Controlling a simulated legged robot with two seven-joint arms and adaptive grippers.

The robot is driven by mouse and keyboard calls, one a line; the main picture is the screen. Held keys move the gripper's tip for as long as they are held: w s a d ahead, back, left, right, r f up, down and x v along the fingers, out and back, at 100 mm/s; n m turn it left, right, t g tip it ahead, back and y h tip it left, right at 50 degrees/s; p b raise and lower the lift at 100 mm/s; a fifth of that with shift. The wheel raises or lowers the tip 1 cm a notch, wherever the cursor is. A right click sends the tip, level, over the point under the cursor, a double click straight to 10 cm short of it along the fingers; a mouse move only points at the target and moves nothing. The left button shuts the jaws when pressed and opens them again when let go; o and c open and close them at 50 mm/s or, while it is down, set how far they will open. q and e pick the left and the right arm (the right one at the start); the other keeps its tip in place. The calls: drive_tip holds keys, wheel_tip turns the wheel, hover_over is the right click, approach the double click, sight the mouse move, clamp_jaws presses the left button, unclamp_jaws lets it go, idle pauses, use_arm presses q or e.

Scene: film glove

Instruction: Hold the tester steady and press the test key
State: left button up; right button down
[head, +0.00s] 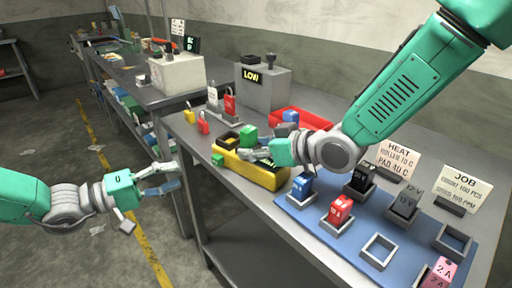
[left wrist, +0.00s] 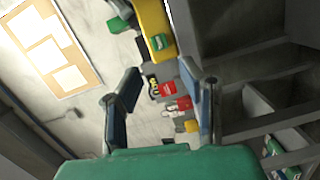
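A yellow box (head: 236,165) with a dark recess in its top lies near the bench's front edge; its upper part also shows in the left wrist view (left wrist: 152,18). A grey box (head: 264,90) with a lit "LOW" sign and a dark knob stands behind it.
A blue mat (head: 313,222) on the right carries several holders with blue, red, black and grey blocks. A green block (head: 249,135), a red tray (head: 318,119) and red and yellow padlock-like pieces (head: 203,122) lie nearby. Sign cards (head: 467,187) stand at the right.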

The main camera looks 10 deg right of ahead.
use_arm(q)
drive_tip(key=shift+a, duration=0.1)
clamp_jaws()
idle(0.9)
